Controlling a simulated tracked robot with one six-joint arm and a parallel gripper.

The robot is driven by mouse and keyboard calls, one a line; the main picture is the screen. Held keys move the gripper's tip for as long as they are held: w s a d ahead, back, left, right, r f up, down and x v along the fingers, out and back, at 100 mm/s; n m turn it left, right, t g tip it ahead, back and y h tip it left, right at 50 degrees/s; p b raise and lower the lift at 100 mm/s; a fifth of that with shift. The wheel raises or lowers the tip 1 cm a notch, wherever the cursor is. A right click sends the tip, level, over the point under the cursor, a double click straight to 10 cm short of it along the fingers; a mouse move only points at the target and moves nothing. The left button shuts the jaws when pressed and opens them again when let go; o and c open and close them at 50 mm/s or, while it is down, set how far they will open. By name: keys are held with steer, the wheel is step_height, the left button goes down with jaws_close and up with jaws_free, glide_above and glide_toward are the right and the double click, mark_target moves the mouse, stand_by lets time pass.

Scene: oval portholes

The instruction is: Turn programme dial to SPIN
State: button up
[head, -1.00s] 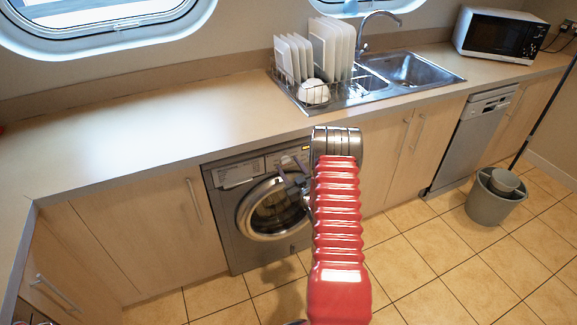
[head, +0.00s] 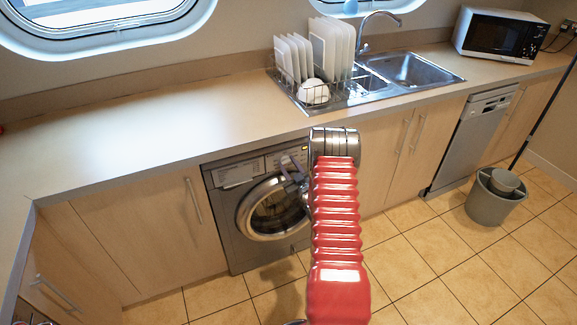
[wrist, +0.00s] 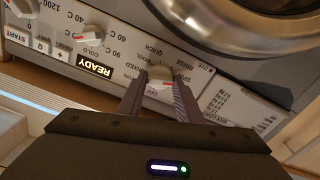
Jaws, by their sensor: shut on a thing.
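The grey washing machine (head: 223,215) stands under the worktop; its panel appears upside down in the wrist view. The programme dial (wrist: 161,74), a pale round knob with a small red mark on its lower side in that view, sits among printed labels. My gripper (wrist: 160,82) is shut on the dial, one finger on each side. In the head view my gripper (head: 292,174) is at the panel's right part, and my arm hides some of the machine.
A temperature dial (wrist: 92,36), a READY display (wrist: 94,66) and a START button (wrist: 17,36) share the panel. The round door (head: 266,207) bulges out below it. The worktop (head: 130,130) overhangs above. A grey bucket (head: 492,208) stands on the floor at right.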

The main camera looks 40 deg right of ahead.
steer(key=shift+a+n, duration=0.1)
steer(key=shift+n, duration=1.1)
steer(key=o, duration=1)
steer(key=v, duration=1.3)
steer(key=shift+s+a, duration=0.15)
steer(key=shift+s, duration=0.2)
